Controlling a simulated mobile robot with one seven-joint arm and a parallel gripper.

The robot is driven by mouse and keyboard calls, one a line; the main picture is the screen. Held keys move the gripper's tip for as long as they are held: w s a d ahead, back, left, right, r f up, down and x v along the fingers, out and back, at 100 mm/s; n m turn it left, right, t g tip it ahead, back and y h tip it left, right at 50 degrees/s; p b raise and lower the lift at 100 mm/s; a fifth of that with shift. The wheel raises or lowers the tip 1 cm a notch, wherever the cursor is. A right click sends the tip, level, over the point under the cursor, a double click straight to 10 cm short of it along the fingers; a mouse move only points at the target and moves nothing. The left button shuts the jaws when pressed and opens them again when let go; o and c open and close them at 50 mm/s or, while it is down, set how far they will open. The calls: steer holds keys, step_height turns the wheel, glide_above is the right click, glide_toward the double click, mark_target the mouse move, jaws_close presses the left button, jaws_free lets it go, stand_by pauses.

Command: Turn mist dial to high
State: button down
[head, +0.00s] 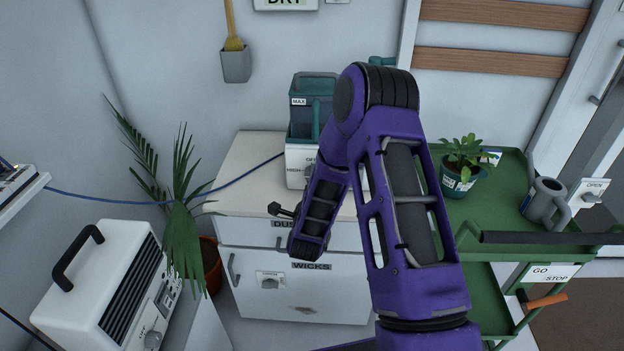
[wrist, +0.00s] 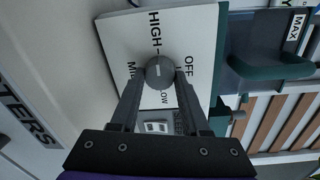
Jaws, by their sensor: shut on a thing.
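The mist dial (wrist: 160,71) is a round grey knob with a short pale mark, on a white panel (wrist: 120,35) lettered OFF, LOW, HIGH and a partly covered label. My gripper (wrist: 161,76) has its two dark fingers on either side of the knob and is shut on it. The pale mark is too small to tell exactly which label it points to. In the head view, the mister (head: 299,158) has a white base and a dark green tank marked MAX, on the cabinet top.
The white cabinet (head: 250,165) has clear top space left of the mister, crossed by a blue cable (head: 150,202). A palm (head: 183,230) and white heater (head: 95,285) stand left. A green cart (head: 500,205) with a potted plant (head: 465,160) stands right.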

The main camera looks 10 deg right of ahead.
steer(key=shift+c, duration=1.9)
jaws_free()
steer(key=f+v, duration=0.1)
steer(key=v, duration=1.6)
steer(key=shift+s+r, duration=0.2)
steer(key=shift+r, duration=0.3)
